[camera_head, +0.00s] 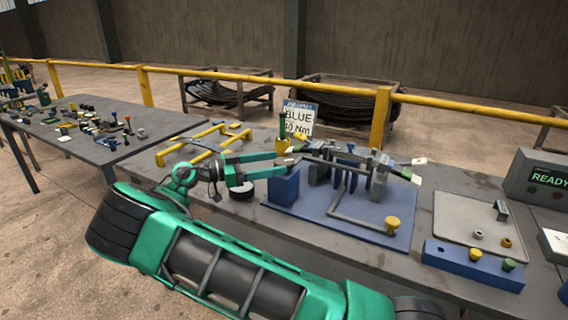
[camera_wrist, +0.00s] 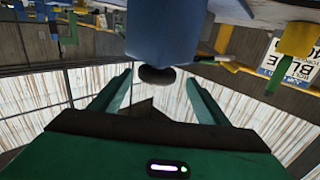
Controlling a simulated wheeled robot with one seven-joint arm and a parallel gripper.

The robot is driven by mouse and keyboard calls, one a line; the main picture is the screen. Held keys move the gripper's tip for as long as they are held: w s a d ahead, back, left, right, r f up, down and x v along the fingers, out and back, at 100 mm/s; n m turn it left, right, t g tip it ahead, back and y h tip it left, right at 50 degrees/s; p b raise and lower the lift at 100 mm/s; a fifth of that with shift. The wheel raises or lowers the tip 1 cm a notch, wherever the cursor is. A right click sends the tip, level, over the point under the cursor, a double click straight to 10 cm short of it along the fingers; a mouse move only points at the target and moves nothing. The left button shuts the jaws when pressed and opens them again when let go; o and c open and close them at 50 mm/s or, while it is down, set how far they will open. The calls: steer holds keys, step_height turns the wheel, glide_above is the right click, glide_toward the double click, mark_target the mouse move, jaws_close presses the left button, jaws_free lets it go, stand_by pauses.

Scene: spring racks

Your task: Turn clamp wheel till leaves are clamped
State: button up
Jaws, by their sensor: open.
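The spring fixture stands on a blue base plate (camera_head: 350,215) on the bench, with grey uprights and grey leaves across its top. A blue block (camera_head: 283,187) is at its left end. A grey bent bar with a yellow knob (camera_head: 392,225) lies at its front right. My gripper (camera_head: 283,162) is open and empty, its fingers pointing right, near the block. In the wrist view a dark round part (camera_wrist: 157,75), possibly the clamp wheel, shows below a blue body (camera_wrist: 165,35), between the fingertips in the picture. I cannot tell whether the fingers touch it.
A sign reading BLUE (camera_head: 299,119) stands behind the fixture. A yellow frame (camera_head: 203,145) lies left of it. A grey tray (camera_head: 480,225), a blue rail with knobs (camera_head: 472,265) and a READY display (camera_head: 548,178) are on the right. A yellow railing (camera_head: 440,98) runs behind.

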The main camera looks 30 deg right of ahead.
steer(key=a, duration=0.3)
steer(key=shift+w+a, duration=0.1)
steer(key=shift+w, duration=0.25)
